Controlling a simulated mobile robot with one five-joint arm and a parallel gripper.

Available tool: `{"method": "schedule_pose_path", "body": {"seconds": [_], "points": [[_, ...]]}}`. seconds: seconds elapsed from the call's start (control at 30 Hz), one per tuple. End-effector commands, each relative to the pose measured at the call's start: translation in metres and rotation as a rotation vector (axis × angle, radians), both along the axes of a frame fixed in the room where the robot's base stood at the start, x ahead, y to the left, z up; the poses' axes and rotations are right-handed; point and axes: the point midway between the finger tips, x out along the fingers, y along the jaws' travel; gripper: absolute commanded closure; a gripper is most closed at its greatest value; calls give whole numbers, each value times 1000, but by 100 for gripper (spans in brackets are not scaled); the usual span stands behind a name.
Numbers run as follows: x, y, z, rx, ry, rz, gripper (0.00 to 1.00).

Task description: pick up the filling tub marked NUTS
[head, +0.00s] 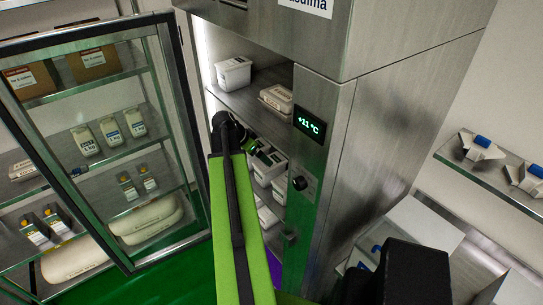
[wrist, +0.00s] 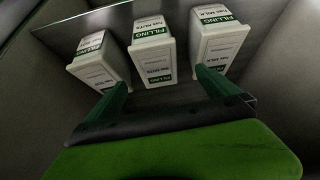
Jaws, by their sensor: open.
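In the wrist view three white filling tubs with green-and-white labels stand in a row on a shelf. The label of the middle tub (wrist: 153,58) seems to read NUTS, though the print is small and blurred. The right tub (wrist: 217,45) seems to read MILK; the word on the left tub (wrist: 97,62) is unclear. My gripper (wrist: 160,84) is open and empty, its two green fingers apart, with the middle tub ahead between them. In the head view my gripper (head: 262,153) is at the open cabinet, beside white tubs (head: 268,170) partly hidden by my arm.
The steel cabinet's side post with a temperature display (head: 311,125) stands close right of my gripper. Above, a shelf holds a white tub (head: 233,73) and a carton (head: 277,98). An open glass door (head: 103,140) stands to the left. Another shelf (head: 490,180) is at the right.

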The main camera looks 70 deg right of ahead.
Motion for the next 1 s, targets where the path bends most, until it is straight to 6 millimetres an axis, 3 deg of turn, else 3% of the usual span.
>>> {"method": "schedule_pose_path", "body": {"seconds": [0.07,0.23,0.53,0.77,1.0], "points": [[-10,-7,5,-12,-4,-30,1],[-12,-9,-4,-13,-4,-33,1],[-26,-33,-54,-12,-5,-31,1],[-29,-37,-57,-12,-4,-28,1],[-39,-47,-91,-12,-4,-30,1]]}}
